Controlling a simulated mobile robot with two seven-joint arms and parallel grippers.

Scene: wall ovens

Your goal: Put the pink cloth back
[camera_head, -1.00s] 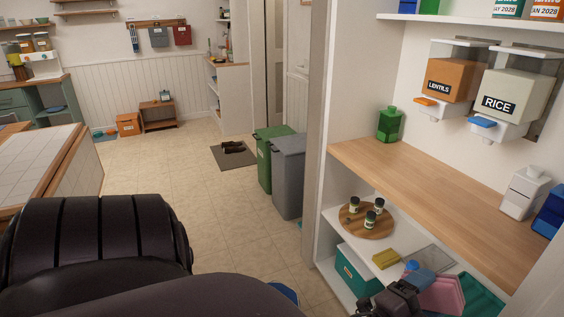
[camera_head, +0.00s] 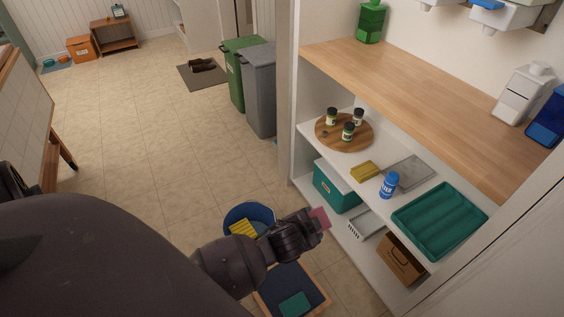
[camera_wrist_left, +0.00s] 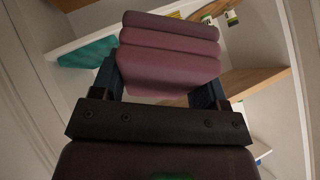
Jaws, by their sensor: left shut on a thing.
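The folded pink cloth (camera_head: 319,218) is at the tip of my left gripper (camera_head: 312,224) in the head view. In the left wrist view the cloth (camera_wrist_left: 170,55) shows as a thick stack of folds between the two fingers of the left gripper (camera_wrist_left: 165,82), which is shut on it. The gripper holds it in the air in front of the shelf unit, left of the green tray (camera_head: 440,218) on the middle shelf. My right gripper is not in view.
The middle shelf also holds a blue bottle (camera_head: 389,185), a yellow sponge (camera_head: 365,171), a grey flat tray (camera_head: 410,172) and a round board (camera_head: 330,140) with jars. Below are a teal box (camera_head: 335,190), a white basket (camera_head: 362,226) and a brown box (camera_head: 400,260). A blue bucket (camera_head: 235,213) stands on the floor.

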